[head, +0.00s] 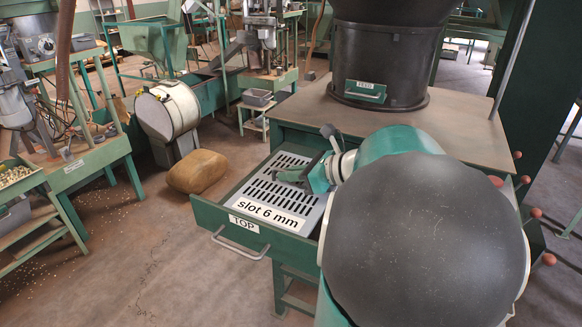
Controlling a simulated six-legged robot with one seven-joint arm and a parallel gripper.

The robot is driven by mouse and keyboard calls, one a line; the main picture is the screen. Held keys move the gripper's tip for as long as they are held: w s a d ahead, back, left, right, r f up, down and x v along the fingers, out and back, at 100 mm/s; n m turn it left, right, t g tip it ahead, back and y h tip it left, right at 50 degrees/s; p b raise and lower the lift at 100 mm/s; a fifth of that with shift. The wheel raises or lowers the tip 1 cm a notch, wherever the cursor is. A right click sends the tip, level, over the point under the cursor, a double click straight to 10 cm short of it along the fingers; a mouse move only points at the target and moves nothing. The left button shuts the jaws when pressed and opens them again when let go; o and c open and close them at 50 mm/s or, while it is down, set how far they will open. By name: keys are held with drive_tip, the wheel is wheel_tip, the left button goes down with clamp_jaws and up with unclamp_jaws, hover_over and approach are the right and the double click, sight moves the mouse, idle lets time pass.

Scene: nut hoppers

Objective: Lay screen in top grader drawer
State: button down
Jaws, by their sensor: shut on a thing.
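The screen (285,201) is a light grey slotted plate with a label reading "slot 6 mm". It lies flat within the pulled-out top drawer (230,240) of the grader, a green drawer marked TOP with a bar handle. Whether the screen rests on the drawer's floor or hangs slightly above it I cannot tell. My gripper (289,176) reaches in from the right over the screen's slotted part and is shut on the screen. The exact grip is small and partly hidden. My arm covers the drawer's right side and the screen's right edge.
The grader's brown top (450,125) carries a dark round hopper with a FEED drawer (365,91). A brown sack (197,171) lies on the floor left of the drawer. Green machine stands (85,170) line the left. Floor in front of the drawer is clear.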

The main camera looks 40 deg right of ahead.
sight(291, 186)
drive_tip(key=shift+f, duration=1.6)
drive_tip(key=c, duration=1.5)
unclamp_jaws()
drive_tip(key=shift+o, duration=0.2)
drive_tip(key=shift+f, duration=0.1)
drive_tip(key=shift+s, duration=0.1)
drive_tip(key=v, duration=1.3)
drive_tip(key=shift+s+d, duration=0.1)
drive_tip(key=shift+s, duration=0.25)
